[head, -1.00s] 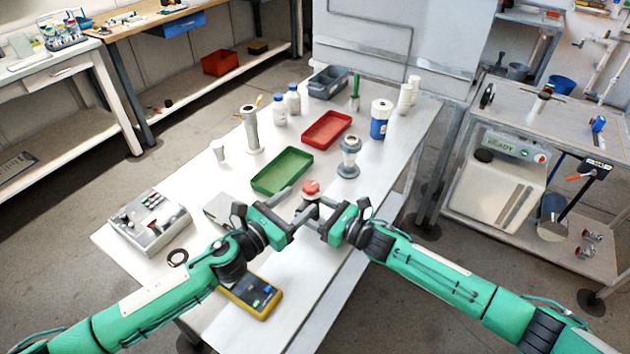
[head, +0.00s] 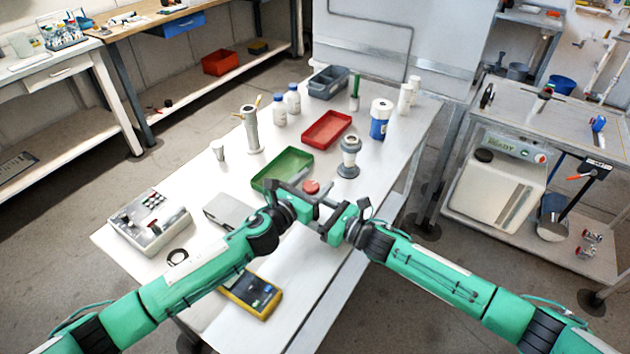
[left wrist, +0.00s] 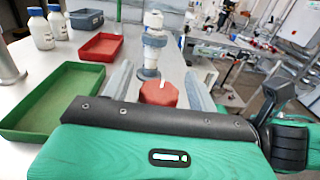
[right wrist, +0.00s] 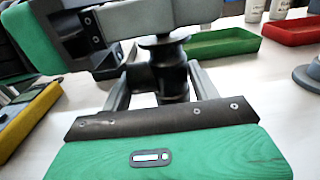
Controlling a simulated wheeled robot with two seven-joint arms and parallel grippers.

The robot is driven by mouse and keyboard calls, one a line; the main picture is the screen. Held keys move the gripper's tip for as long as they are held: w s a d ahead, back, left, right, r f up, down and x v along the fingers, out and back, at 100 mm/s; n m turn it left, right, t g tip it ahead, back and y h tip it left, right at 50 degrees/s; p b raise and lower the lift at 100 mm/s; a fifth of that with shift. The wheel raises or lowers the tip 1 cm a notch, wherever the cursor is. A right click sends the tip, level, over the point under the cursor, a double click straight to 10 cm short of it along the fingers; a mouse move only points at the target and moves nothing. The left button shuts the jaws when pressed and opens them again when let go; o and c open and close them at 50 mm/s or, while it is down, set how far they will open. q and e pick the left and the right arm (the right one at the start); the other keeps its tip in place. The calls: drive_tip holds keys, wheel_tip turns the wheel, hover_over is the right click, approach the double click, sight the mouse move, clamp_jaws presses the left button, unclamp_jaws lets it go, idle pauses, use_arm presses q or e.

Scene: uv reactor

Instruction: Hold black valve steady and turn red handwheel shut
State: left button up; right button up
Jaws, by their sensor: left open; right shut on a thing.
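The red handwheel (head: 311,187) sits on top of the black valve, near the table's front. In the left wrist view the handwheel (left wrist: 159,94) lies between the spread fingers of my left gripper (left wrist: 162,88), which is open and apart from it at the sides. The black valve body (right wrist: 165,78) shows in the right wrist view between the fingers of my right gripper (right wrist: 158,88), which is shut on it. In the head view the valve body is mostly hidden by my grippers. My left gripper (head: 312,198) is above and behind the valve.
A green tray (head: 282,170) lies just behind the valve, with a red tray (head: 327,129) farther back. A grey and white fitting (head: 348,160) stands to the right. A yellow meter (head: 251,294) and a switch box (head: 149,221) are at the left front.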

use_arm(q)
drive_tip(key=shift+w+d, duration=0.2)
drive_tip(key=shift+w, duration=0.1)
drive_tip(key=c, duration=1)
